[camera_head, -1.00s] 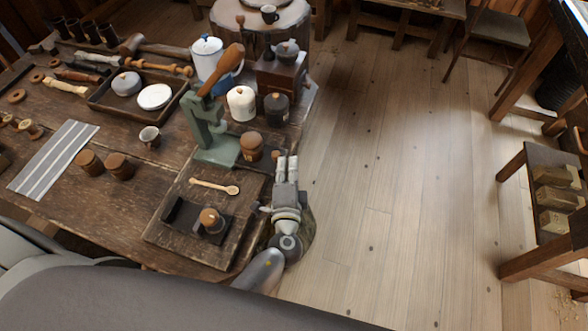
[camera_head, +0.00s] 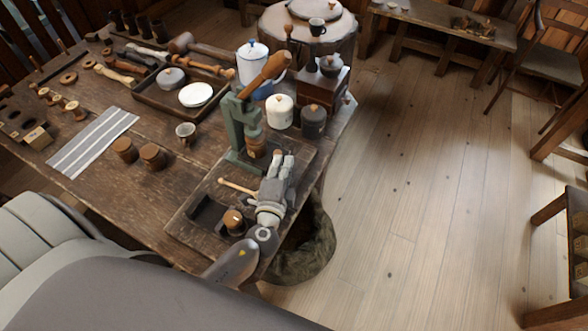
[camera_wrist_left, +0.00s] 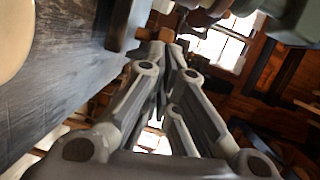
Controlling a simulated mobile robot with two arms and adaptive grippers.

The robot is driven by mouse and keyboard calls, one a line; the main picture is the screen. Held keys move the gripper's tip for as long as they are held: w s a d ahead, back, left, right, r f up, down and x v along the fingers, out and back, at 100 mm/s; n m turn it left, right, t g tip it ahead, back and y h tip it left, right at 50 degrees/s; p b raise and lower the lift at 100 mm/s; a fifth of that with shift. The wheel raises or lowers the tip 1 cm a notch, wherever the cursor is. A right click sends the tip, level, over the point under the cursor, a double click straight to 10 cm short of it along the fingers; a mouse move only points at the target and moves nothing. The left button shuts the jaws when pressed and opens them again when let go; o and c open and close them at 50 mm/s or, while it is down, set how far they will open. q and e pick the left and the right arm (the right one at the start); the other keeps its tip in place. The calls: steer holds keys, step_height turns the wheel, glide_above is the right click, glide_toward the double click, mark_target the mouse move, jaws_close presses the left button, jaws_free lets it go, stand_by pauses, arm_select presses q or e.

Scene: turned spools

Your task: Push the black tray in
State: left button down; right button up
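The small black tray (camera_head: 206,214) lies on a wooden board at the table's near right corner. A small brown-topped jar (camera_head: 234,220) stands at its right end. My left gripper (camera_head: 281,160) is over the right part of the board, right of the tray and apart from it. Its fingers point away, toward the green press, and look closed together with nothing between them. In the left wrist view the fingers (camera_wrist_left: 165,50) also converge; the black tray cannot be made out there. My right gripper is not in view.
A wooden spoon (camera_head: 238,187) lies on the board (camera_head: 188,230) behind the tray. Two brown pots (camera_head: 152,156) stand to the left. A dark sack (camera_head: 308,250) is beside the table; open floor lies right.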

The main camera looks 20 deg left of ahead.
arm_select(q)
steer(key=shift+r, duration=0.2)
step_height(320, 180, up, 10)
steer(key=shift+f, duration=0.15)
stand_by(0.5)
